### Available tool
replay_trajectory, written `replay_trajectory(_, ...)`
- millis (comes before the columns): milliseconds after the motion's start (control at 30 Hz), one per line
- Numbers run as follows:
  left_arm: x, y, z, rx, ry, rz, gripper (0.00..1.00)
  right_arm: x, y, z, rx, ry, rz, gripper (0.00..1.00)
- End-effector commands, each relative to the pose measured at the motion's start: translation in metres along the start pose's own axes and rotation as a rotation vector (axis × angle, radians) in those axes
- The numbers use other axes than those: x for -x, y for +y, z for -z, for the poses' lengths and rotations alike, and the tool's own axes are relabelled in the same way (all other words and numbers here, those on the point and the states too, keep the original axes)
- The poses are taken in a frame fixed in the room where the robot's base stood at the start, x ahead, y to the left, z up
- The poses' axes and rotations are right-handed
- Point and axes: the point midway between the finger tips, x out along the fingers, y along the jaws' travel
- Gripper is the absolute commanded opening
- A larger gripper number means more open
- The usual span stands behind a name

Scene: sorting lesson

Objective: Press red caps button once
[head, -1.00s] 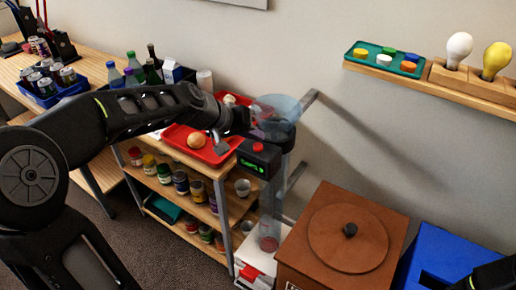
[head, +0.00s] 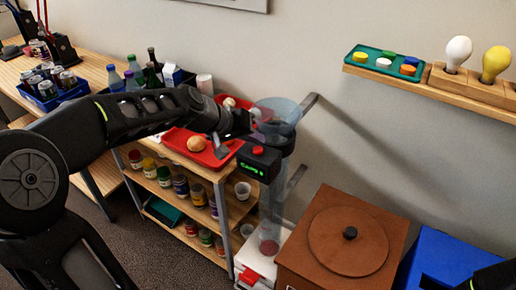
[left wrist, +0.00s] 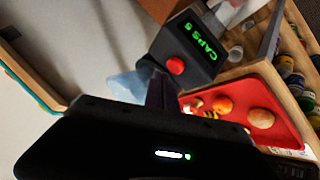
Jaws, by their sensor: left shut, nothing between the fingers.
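The box is fixed to a clear tube with a blue see-through funnel (head: 277,112). In the left wrist view the red button (left wrist: 175,65) is uncovered and looks unpressed, just beside my dark fingers (left wrist: 160,88). My left gripper (head: 250,127) is shut and empty, close to the funnel and a little above and behind the button, apparently not touching it. My right gripper (head: 492,276) shows only partly at the bottom right corner.
A shelf cart with red trays (head: 190,147) holding food and several jars stands behind. A brown box with a round lid (head: 348,240) and a blue bin (head: 440,255) are at right. A wall shelf holds a teal tray (head: 360,67) and bulbs. Open wall lies between.

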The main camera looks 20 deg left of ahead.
Motion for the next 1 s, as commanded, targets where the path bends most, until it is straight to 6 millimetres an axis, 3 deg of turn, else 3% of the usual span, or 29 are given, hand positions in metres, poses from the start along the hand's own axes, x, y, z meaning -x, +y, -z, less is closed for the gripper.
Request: replay_trajectory(1000, -0.0037, -0.0035, -0.0028, 0.0, 0.0, 0.001, 0.0, -0.006, 0.0023, 0.0, 0.0, 0.0, 0.0, 0.36)
